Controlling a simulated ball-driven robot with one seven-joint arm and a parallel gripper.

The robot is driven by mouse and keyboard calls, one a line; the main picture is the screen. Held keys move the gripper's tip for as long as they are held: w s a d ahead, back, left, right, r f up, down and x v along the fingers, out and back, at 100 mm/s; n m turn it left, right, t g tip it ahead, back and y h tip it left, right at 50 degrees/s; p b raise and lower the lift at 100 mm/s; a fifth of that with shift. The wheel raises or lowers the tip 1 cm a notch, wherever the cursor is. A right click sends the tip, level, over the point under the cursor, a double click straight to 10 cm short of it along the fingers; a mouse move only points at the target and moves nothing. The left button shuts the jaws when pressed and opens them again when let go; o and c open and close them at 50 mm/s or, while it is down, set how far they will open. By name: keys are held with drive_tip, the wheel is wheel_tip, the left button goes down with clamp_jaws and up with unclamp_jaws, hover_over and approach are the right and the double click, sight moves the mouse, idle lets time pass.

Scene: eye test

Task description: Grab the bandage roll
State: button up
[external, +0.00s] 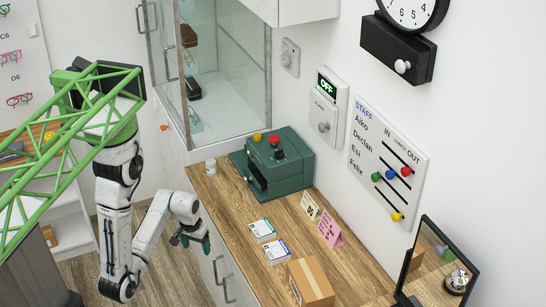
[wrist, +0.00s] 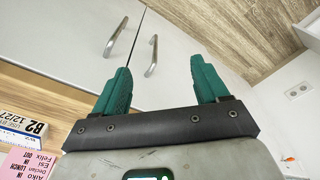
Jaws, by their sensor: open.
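A small white cylinder (external: 211,166), which may be the bandage roll, stands on the wooden counter left of the green machine. It is too small to tell for sure. No bandage roll shows in the wrist view. My gripper (external: 190,240) hangs beside the counter's left edge, in front of the cabinet doors, apart from the cylinder and nearer the camera. In the wrist view, my gripper's green fingers (wrist: 161,80) are apart with nothing between them.
A glass cabinet (external: 228,75) stands behind. Cabinet handles (wrist: 151,56) lie close to my fingers.

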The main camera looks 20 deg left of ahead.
drive_tip(key=w+a+m+y, duration=0.2)
drive_tip(key=w+a+m, duration=0.1)
drive_tip(key=w+a, duration=0.65)
drive_tip(key=m+b, duration=0.1)
drive_tip(key=m, duration=0.4)
approach(210, 162)
drive_tip(key=shift+y, duration=0.3)
drive_tip(key=s+a+f, duration=0.4)
drive_tip(key=f, duration=0.1)
drive_tip(key=s+a+f, duration=0.2)
drive_tip(key=shift+s+f, duration=0.2)
drive_tip(key=shift+f, duration=0.2)
drive_tip(key=w+d+r+m, duration=0.1)
drive_tip(key=w+r, duration=0.1)
drive_tip(key=w+d+r+m+h, duration=0.1)
drive_tip(key=w+m, duration=0.1)
drive_tip(key=w+d+r+m+g+h+b, duration=0.1)
drive_tip(key=w+r, duration=0.1)
drive_tip(key=w, duration=0.1)
drive_tip(key=shift+w+d+r+m, duration=0.1)
drive_tip(key=shift+d+r+m, duration=0.25)
drive_tip(key=shift+m, duration=0.05)
wheel_tip(210, 162, down, 5)
drive_tip(key=b, duration=0.2)
drive_tip(key=shift+r+b, duration=0.25)
drive_tip(key=shift+b, duration=0.05)
drive_tip(key=shift+w+d+f, duration=0.1)
drive_tip(key=shift+f, duration=1.45)
drive_tip(key=shift+w+d+f, duration=0.1)
drive_tip(key=shift+f, duration=1.45)
